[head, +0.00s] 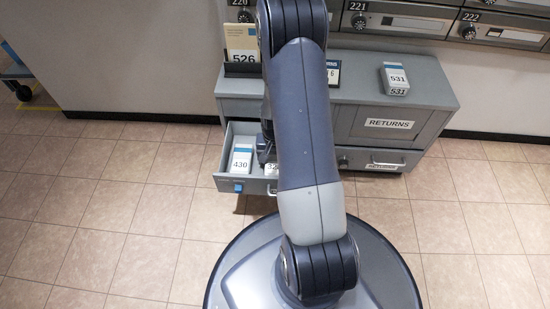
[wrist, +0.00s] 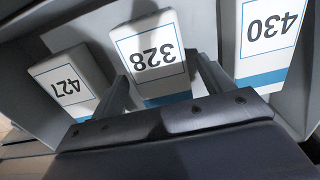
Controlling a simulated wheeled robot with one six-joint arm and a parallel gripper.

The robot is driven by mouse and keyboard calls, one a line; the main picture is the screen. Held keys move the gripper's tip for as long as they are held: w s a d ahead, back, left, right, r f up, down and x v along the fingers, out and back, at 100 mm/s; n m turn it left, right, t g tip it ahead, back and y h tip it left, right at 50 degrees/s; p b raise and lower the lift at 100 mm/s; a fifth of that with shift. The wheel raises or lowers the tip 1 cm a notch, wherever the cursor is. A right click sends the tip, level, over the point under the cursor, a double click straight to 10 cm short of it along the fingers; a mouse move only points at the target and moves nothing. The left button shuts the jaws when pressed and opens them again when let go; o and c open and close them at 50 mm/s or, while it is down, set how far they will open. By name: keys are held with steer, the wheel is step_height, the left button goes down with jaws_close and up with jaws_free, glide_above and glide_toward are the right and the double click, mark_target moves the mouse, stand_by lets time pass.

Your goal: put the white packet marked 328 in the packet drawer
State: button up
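The white packet marked 328 (wrist: 155,50) has a blue band and is in the open packet drawer (head: 250,187), between packets 427 (wrist: 70,86) and 430 (wrist: 268,35). In the head view a small part of packet 328 (head: 271,169) shows beside my arm. My gripper (wrist: 165,88) is down at the drawer, with one finger on each side of packet 328. Narrow gaps show between the fingers and the packet, so the gripper looks open. In the head view my arm hides most of the gripper and the drawer's right part.
Mailboxes (head: 402,22) line the wall above.

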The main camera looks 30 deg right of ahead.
steer(key=shift+o, duration=0.5)
step_height(320, 180, up, 11)
steer(key=p, duration=0.5)
steer(key=shift+f, duration=0.15)
step_height(320, 180, down, 11)
steer(key=b, duration=0.5)
steer(key=r, duration=0.3)
steer(key=r+p, duration=0.1)
steer(key=r, duration=0.1)
steer(key=shift+s+a, duration=0.25)
steer(key=shift+s, duration=0.1)
